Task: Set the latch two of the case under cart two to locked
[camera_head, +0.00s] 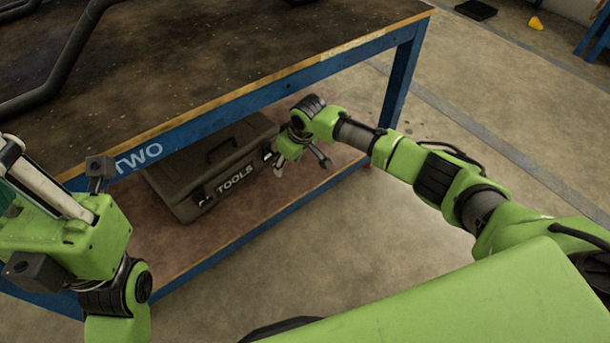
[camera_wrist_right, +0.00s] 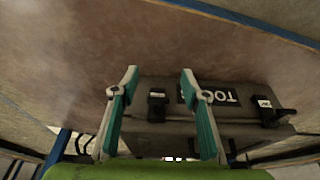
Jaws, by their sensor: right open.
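A dark grey case (camera_head: 185,182) with a TOOLS label lies on the lower shelf under the cart marked TWO (camera_head: 140,158). My right gripper (camera_head: 282,165) is open and empty by the right end of the case's front. In the right wrist view the case (camera_wrist_right: 235,125) appears upside down. One latch (camera_wrist_right: 157,103) shows between my right gripper's fingers (camera_wrist_right: 160,75), with no clear contact visible. The other latch (camera_wrist_right: 267,108) shows beyond the label. Their settings are too small to tell. My left gripper (camera_head: 18,172) is partly in view at the left edge; its jaw opening is unclear.
The cart's dark top (camera_head: 190,50) and blue frame (camera_head: 290,82) overhang the case. The lower shelf (camera_head: 230,225) is bare in front of the case. A blue leg (camera_head: 398,90) stands right of my right gripper. Open floor (camera_head: 490,110) lies to the right.

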